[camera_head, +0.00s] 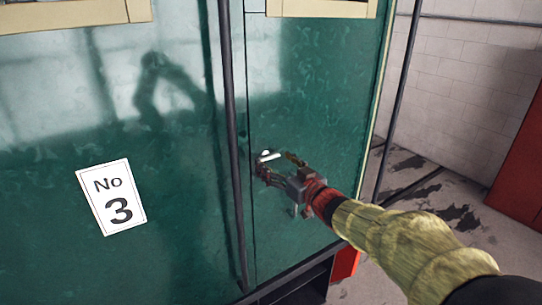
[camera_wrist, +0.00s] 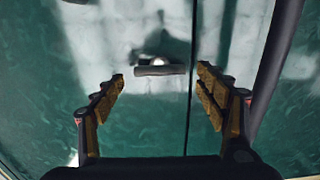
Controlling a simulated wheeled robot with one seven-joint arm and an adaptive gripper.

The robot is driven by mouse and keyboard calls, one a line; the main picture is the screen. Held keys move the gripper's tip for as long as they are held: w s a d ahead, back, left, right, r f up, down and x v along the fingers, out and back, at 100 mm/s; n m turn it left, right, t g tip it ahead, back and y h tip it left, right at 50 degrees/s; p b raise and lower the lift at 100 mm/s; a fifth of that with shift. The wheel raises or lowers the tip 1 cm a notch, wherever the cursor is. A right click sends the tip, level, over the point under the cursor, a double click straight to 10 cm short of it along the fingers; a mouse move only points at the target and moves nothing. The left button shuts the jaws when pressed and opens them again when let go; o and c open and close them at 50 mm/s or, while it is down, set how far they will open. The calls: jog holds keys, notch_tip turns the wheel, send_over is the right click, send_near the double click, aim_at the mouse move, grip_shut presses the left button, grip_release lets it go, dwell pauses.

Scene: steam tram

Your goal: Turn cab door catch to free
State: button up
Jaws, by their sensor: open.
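The cab door (camera_head: 310,120) is a green panel with a thin vertical seam on its left. Its catch (camera_head: 268,156), a small pale handle, sits on the door close to that seam. In the wrist view the catch (camera_wrist: 160,70) is a short bar lying level below a bright round boss. My gripper (camera_head: 276,166) is at the catch in the head view, partly covering the area around it. In the wrist view my gripper (camera_wrist: 160,84) is open, with one finger on each side of the bar and clear space between each finger and the bar. Contact with the door cannot be told.
A dark vertical rail (camera_head: 232,150) runs just left of the door seam; it also shows at the upper right in the wrist view (camera_wrist: 277,45). A white "No 3" plate (camera_head: 111,197) is on the green side. Stained floor (camera_head: 430,195) lies to the right.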

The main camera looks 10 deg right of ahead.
jog(key=shift+x, duration=1.4)
jog(key=shift+c, duration=0.9)
jog(key=c, duration=1.5)
